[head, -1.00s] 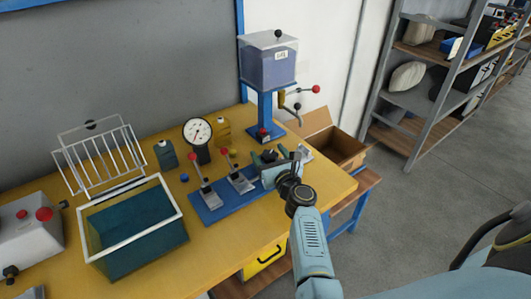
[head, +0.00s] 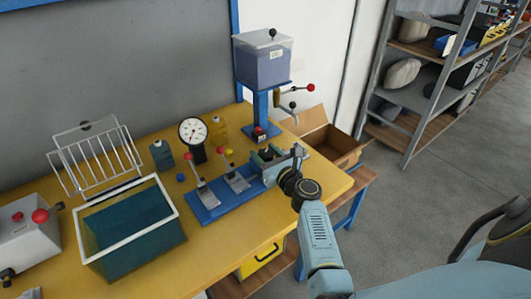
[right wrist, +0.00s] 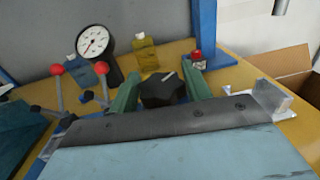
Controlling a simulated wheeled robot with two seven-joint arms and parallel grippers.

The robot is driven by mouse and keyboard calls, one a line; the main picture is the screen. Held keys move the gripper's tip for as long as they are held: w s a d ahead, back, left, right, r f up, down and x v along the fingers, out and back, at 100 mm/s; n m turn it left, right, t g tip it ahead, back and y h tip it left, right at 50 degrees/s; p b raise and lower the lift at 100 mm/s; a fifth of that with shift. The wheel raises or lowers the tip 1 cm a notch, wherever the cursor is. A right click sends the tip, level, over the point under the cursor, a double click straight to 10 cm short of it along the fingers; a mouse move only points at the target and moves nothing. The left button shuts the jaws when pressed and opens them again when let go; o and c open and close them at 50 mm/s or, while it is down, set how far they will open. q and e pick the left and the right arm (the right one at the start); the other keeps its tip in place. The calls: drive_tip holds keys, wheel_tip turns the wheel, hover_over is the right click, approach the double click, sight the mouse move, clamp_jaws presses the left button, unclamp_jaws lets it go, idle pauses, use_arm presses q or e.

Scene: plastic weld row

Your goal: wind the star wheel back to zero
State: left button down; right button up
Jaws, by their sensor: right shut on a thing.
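The star wheel is a dark lobed knob (right wrist: 162,90) in the middle of the right wrist view, with a pale line on its top. My right gripper (right wrist: 160,94) is shut on it, with one green finger on each side. In the head view the same gripper (head: 266,157) is at the right end of the blue base plate (head: 206,211), and the wheel there is small and partly hidden. A round white dial gauge (head: 193,131) with a red needle stands behind the plate; its reading is too small to tell. My left gripper is not in view.
Two red-knobbed lever clamps (right wrist: 58,72) stand left of the wheel. A hopper on a blue post (head: 264,62) and an open cardboard box (head: 330,146) are beyond. A white-rimmed teal bin (head: 128,228) is left.

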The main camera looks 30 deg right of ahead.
drive_tip(key=n+y, duration=0.2)
drive_tip(key=y, duration=0.2)
drive_tip(key=shift+d+n, duration=0.1)
drive_tip(key=shift+n, duration=0.2)
drive_tip(key=n+g+y+b, duration=0.1)
drive_tip(key=y, duration=0.1)
drive_tip(key=shift+n+y, duration=0.4)
drive_tip(key=shift+f+n+g+y+b, duration=0.1)
drive_tip(key=shift+n+g+y+b, duration=0.3)
drive_tip(key=shift+n+y+b, duration=0.15)
drive_tip(key=n+g+y+b, duration=0.3)
drive_tip(key=y, duration=0.2)
drive_tip(key=shift+n, duration=0.25)
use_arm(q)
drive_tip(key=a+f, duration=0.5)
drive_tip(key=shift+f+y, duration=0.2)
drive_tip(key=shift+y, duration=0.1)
use_arm(e)
drive_tip(key=shift+n+g+y, duration=0.25)
drive_tip(key=shift+n+g, duration=0.05)
drive_tip(key=shift+g, duration=0.3)
use_arm(q)
drive_tip(key=shift+b, duration=0.3)
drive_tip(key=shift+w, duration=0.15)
use_arm(e)
drive_tip(key=o, duration=1)
drive_tip(key=shift+c, duration=0.2)
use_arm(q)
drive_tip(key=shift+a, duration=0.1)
